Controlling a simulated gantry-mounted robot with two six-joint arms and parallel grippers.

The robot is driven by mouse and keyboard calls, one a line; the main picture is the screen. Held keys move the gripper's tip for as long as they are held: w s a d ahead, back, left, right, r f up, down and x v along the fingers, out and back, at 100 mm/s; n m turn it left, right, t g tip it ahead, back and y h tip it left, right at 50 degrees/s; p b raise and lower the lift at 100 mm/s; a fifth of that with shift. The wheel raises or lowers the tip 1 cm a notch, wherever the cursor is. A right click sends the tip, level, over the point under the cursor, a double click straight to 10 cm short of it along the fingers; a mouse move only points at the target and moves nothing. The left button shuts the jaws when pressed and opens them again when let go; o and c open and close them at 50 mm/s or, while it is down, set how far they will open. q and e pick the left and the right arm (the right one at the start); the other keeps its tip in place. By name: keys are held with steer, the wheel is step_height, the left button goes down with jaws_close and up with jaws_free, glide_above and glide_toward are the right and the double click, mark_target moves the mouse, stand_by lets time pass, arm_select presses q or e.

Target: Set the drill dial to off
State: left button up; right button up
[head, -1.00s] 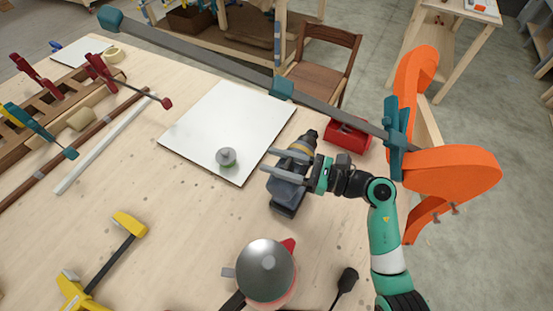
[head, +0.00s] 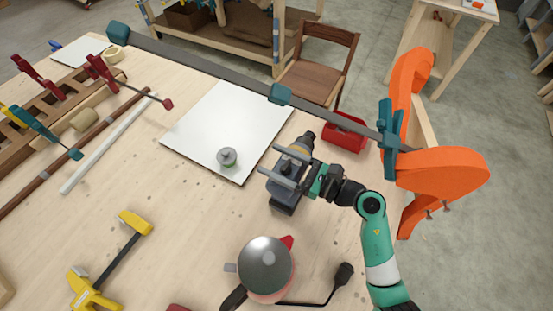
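A dark grey cordless drill (head: 284,196) with a tan-yellow collar and black chuck stands on the wooden workbench, right of the white board. My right gripper (head: 279,169) is over the drill's upper body. Its two grey fingers are spread apart, pointing left, with the top of the drill between or under them. I cannot tell whether the fingers touch it. The dial is too small or too covered to make out. My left gripper is not in view.
A white board (head: 228,130) with a small grey-green round piece (head: 227,157) lies left of the drill. A round grey-topped tool (head: 265,266) with a cord stands in front.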

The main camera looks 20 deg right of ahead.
steer(key=v, duration=1.1)
steer(key=shift+s+d, duration=0.2)
steer(key=shift+s, duration=0.1)
steer(key=shift+a, duration=0.1)
